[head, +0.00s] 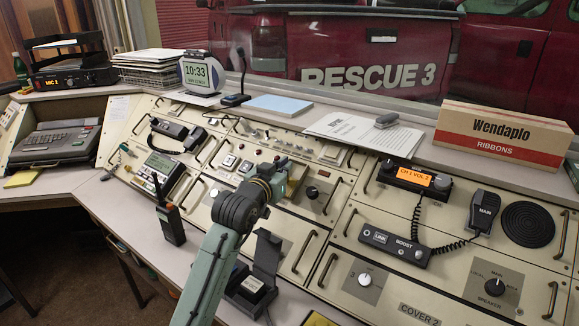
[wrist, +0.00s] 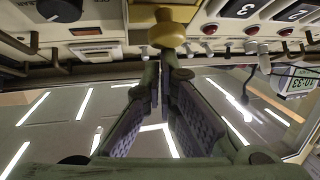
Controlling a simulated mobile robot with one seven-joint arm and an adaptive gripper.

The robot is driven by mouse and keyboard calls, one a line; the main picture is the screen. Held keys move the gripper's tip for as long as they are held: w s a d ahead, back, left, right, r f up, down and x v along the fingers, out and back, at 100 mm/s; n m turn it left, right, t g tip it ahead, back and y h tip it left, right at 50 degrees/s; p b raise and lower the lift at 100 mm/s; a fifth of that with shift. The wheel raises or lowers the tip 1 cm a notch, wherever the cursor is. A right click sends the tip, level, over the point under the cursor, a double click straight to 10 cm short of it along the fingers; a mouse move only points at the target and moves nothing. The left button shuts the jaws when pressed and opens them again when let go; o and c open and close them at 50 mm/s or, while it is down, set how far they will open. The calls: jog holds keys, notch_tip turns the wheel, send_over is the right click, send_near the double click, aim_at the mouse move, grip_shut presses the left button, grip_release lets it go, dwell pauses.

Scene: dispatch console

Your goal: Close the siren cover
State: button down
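My gripper (head: 278,178) is over the middle of the sloping console, its fingertips close together with nothing visible between them. In the wrist view, the gripper (wrist: 161,72) points at a yellow knob (wrist: 166,32) just beyond its tips; I cannot tell if they touch. A yellowish plate or block shows behind the knob. No cover with a readable siren label shows. A black box with a raised lid (head: 267,252) stands at the console's front, right of my arm; I cannot tell whether it is the siren cover.
Several buttons and small switches sit beside the knob. A handheld radio (head: 170,222) stands upright left of my arm. Handles, knobs and a corded microphone (head: 483,212) lie to the right. A paper sheet (head: 362,131) and a Wendaplo box (head: 500,133) are on the back ledge.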

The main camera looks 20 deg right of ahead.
jog(key=shift+f, duration=0.25)
